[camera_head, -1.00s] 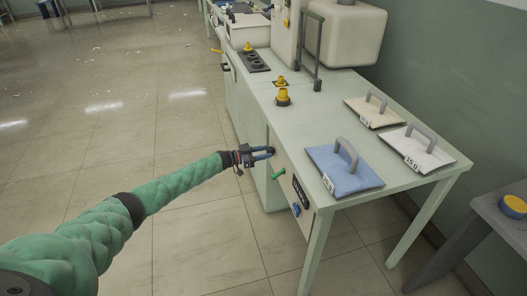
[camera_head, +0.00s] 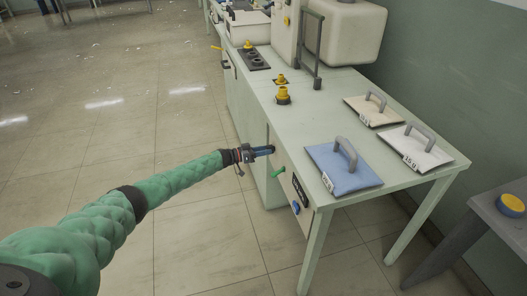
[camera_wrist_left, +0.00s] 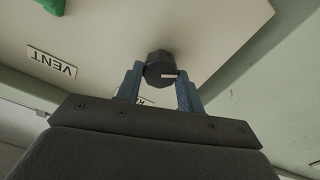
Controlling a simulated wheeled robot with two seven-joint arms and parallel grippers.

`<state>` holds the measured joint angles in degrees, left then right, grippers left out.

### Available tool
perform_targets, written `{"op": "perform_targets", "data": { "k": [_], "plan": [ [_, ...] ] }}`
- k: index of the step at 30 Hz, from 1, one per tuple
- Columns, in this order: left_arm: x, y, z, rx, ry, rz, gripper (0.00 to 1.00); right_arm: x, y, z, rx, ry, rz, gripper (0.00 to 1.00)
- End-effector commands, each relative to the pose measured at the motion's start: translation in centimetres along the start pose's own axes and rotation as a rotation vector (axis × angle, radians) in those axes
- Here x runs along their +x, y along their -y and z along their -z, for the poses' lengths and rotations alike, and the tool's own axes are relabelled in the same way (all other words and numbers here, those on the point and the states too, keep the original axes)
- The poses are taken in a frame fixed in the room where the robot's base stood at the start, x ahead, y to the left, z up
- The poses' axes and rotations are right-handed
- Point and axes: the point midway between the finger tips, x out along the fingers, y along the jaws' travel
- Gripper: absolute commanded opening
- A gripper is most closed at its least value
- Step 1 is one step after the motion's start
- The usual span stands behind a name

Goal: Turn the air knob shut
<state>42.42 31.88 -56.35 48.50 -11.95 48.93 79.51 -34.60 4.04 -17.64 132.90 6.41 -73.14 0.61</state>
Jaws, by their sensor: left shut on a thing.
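My left gripper (camera_head: 269,149) reaches the front panel (camera_head: 285,193) of the pale green bench and is shut on a black knob (camera_wrist_left: 160,66). In the left wrist view, its two blue fingers (camera_wrist_left: 160,84) lie on either side of the knob. A white pointer line on the knob points right in that view. A label below the knob is mostly hidden behind the gripper, so I cannot read it. A green knob (camera_head: 279,173) and a blue knob (camera_head: 296,208) stand on the same panel. The right gripper is out of view.
A VENT label (camera_wrist_left: 51,63) sits beside the green knob. A blue pad (camera_head: 338,172) and two paler pads (camera_head: 414,149) (camera_head: 375,111) with grey handles lie on the bench top. Yellow fittings (camera_head: 283,95) stand further back.

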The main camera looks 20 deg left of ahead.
Motion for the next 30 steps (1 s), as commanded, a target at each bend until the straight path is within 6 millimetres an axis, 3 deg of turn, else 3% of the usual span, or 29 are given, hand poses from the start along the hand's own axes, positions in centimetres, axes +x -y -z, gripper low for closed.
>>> {"op": "perform_targets", "data": {
  "k": [6, 7, 9, 10, 20, 30],
  "plan": [
    [-0.1, 0.1, 0.0, 0.0, 0.001, 0.003, 0.15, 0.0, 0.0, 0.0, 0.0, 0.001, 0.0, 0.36],
    [-0.1, 0.1, 0.0, 0.0, 0.001, 0.003, 0.43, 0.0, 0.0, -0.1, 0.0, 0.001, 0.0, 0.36],
    [-0.1, 0.1, 0.0, 0.0, 0.001, 0.003, 0.57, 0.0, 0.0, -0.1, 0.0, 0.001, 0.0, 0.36],
    [-0.1, 0.1, 0.0, 0.0, 0.001, 0.002, 0.59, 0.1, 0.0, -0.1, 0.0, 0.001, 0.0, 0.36],
    [-0.4, 0.1, -0.1, 0.001, 0.001, 0.001, 0.59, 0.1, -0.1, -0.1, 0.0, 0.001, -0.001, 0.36],
    [-5.0, 0.2, -0.2, 0.001, 0.002, 0.003, 0.59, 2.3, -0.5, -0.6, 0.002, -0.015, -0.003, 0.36]
  ]
}}
